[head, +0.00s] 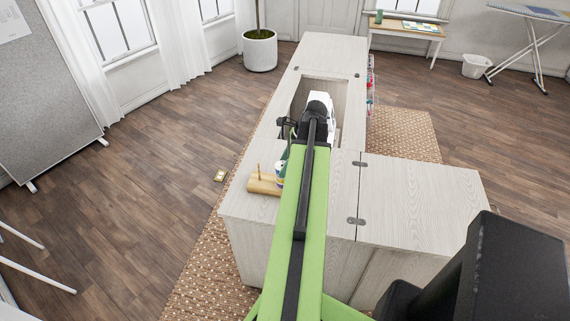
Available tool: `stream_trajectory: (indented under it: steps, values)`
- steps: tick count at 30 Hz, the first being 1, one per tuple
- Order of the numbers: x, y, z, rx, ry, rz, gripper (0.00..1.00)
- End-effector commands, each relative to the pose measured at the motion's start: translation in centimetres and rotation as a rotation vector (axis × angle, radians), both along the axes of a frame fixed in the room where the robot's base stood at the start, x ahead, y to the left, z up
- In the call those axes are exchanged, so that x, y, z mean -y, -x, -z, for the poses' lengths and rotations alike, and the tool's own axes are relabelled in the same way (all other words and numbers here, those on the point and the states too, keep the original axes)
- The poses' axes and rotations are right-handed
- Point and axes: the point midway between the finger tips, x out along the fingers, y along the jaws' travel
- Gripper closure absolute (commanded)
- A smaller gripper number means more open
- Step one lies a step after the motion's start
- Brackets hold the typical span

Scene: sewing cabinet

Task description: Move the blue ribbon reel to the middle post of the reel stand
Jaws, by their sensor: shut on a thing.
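The wooden reel stand (265,186) lies on the pale cabinet top, left of my green arm. Its left post (258,171) is bare. A small white and blue reel (279,173) with dark green above it shows at the stand, partly behind my arm; I cannot tell whether these are one thing or two. My black gripper (286,128) is beyond the stand, at the far end of my arm. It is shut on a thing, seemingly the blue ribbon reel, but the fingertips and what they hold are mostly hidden. The middle post cannot be made out.
The cabinet top (240,200) has an opening with a white sewing machine (321,98) in it, close to my arm's end. A hinged leaf (425,200) extends to the right and is clear. A small brass-coloured thing (220,175) lies on the floor left of the cabinet.

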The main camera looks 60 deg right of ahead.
Motion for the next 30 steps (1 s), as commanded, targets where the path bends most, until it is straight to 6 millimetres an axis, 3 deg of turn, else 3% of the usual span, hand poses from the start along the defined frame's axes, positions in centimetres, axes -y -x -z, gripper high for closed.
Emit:
stream_trajectory:
  steps: [3, 4, 9, 20, 23, 30]
  values:
    - [0.0, 0.0, 0.0, 0.0, 0.0, 0.0, 0.91]
    - [0.0, 0.0, 0.0, 0.0, 0.0, 0.0, 0.51]
    - [0.0, 0.0, 0.0, 0.0, 0.0, 0.0, 0.29]
    - [0.0, 0.1, -0.5, 0.0, 0.0, -0.001, 0.27]
    - [0.3, 0.4, -2.0, 0.0, 0.0, 0.0, 0.27]
    - [1.3, 2.2, -7.5, 0.0, 0.0, 0.001, 0.27]
